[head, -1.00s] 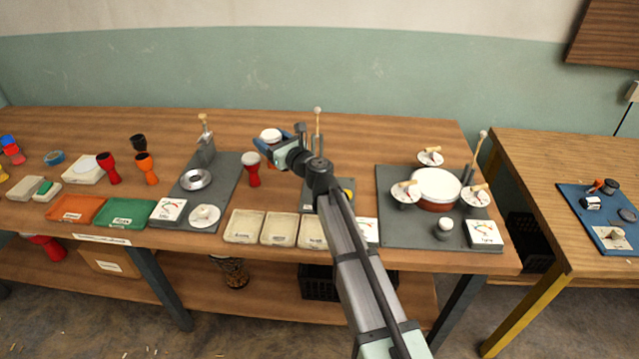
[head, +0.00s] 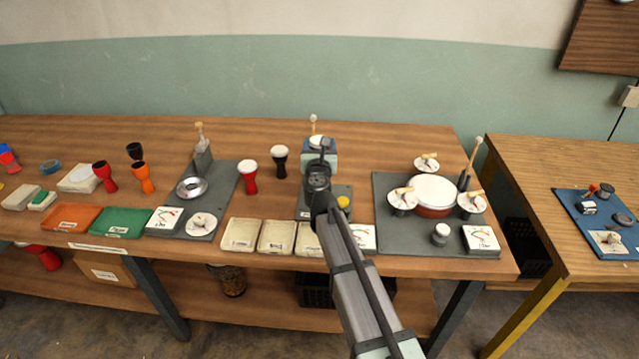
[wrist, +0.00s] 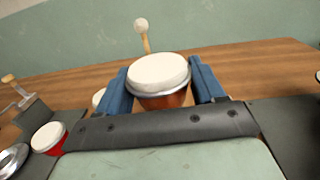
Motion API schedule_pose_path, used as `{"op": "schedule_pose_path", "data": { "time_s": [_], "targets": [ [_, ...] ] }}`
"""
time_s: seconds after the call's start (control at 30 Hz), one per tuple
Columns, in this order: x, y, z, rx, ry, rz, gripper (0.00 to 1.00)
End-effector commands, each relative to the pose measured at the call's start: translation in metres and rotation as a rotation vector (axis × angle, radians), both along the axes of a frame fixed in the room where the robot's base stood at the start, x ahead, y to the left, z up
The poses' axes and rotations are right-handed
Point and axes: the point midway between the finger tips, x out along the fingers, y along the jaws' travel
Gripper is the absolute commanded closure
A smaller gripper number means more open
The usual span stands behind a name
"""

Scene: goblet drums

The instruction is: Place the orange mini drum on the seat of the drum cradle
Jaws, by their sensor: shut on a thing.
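My gripper (wrist: 161,84) is shut on the orange mini drum (wrist: 164,98), with a blue finger on each side. The drum is upright, with a white head and a metal rim. In the head view its white top (head: 318,141) shows above my gripper (head: 320,152), over the middle grey board; my arm hides most of it. A grey board at the left carries a metal ring seat (head: 191,187) with a lever clamp behind it. This looks like the drum cradle, but I cannot be sure. The ring is empty and also shows in the wrist view (wrist: 13,159).
A red drum (head: 248,177) and a black drum (head: 280,160) stand between the left and middle boards. A clamped white-headed drum (head: 435,192) sits on the right board. Pale trays (head: 241,234) line the front. Behind the boards the bench is mostly clear.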

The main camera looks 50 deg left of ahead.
Motion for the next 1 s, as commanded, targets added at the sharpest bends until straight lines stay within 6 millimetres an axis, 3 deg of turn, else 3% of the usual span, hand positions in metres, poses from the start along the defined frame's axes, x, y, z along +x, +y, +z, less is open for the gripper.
{"op": "schedule_pose_path", "data": {
  "time_s": [0.2, 0.47, 0.7, 1.0],
  "targets": [
    [0.0, 0.0, -0.034, -0.003, 0.0, 0.0, 0.64],
    [0.0, 0.0, -0.051, -0.001, 0.0, 0.001, 0.64],
    [0.0, 0.0, -0.08, -0.002, 0.001, 0.001, 0.64],
    [0.0, 0.0, -0.088, 0.001, 0.001, 0.002, 0.64]
  ]
}}
